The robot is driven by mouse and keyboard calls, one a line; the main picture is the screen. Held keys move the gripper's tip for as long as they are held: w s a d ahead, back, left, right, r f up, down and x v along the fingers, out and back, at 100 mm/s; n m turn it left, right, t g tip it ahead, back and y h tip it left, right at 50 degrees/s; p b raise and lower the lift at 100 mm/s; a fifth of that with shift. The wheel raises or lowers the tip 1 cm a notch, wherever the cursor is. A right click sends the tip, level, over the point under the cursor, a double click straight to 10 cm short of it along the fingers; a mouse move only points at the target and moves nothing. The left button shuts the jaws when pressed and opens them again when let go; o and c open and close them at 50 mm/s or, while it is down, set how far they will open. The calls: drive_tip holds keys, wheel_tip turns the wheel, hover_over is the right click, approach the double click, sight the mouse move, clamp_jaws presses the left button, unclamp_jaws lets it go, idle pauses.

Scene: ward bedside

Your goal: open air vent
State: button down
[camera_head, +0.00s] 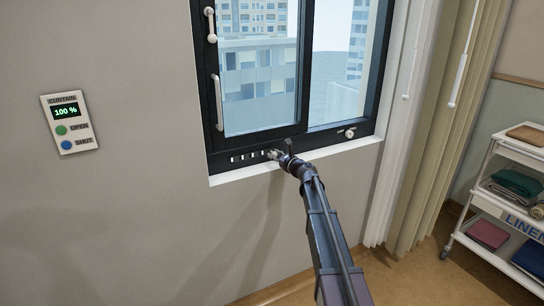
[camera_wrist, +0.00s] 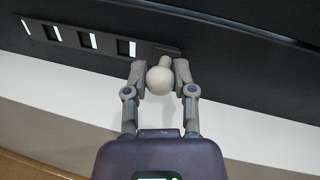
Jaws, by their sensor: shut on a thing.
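The air vent (camera_head: 248,156) is a dark slotted strip in the lower window frame. Several bright openings show in it, and it also shows in the wrist view (camera_wrist: 66,39). A pale round knob (camera_wrist: 160,80) sits at the right end of the vent's slider plate. My gripper (camera_wrist: 161,78) is shut on this knob, one finger on each side. In the head view my gripper (camera_head: 279,156) is at the right end of the slots and hides most of the knob.
The window (camera_head: 262,65) has a long white handle (camera_head: 218,102) and a small latch (camera_head: 346,133). A white sill (camera_head: 225,178) runs below the vent. A curtain control panel (camera_head: 69,122) is on the wall at left, reading 100 %. A linen cart (camera_head: 519,150) stands at right beside the curtain (camera_head: 440,120).

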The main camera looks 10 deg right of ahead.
drive_tip(key=shift+w+d, duration=0.35)
drive_tip(key=shift+d, duration=0.45)
drive_tip(key=shift+c, duration=2.1)
unclamp_jaws()
drive_tip(key=shift+d, duration=0.1)
drive_tip(key=shift+s, duration=0.1)
drive_tip(key=shift+s, duration=0.15)
drive_tip(key=v, duration=1.1)
drive_tip(key=shift+s+d, duration=0.15)
drive_tip(key=shift+s, duration=0.1)
